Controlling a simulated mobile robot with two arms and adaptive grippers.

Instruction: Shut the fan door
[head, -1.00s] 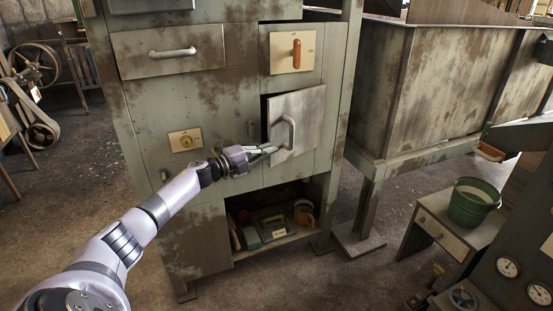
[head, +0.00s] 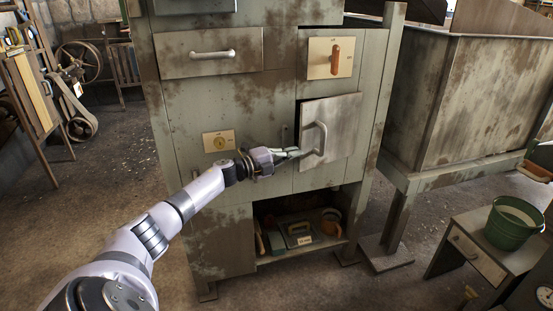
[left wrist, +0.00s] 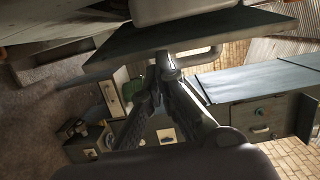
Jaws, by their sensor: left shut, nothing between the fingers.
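The fan door (head: 345,115) is a small worn grey metal door with a bent bar handle (head: 321,138), on the front of the green cabinet. It stands ajar, with a dark gap along its left and top edges. My left gripper (head: 294,153) is shut and empty, its fingertips at the door's left edge, just left of the handle. I cannot tell whether they touch it. In the left wrist view the shut fingers (left wrist: 163,62) reach up close to the panel (left wrist: 185,33) and its handle (left wrist: 200,58). My right gripper is not in view.
Above the door is a panel with an orange switch (head: 335,62); left of it is a drawer (head: 210,52), with a key plate (head: 219,141) below. An open shelf with tools lies underneath. A green bucket (head: 511,228) stands on a small table at right.

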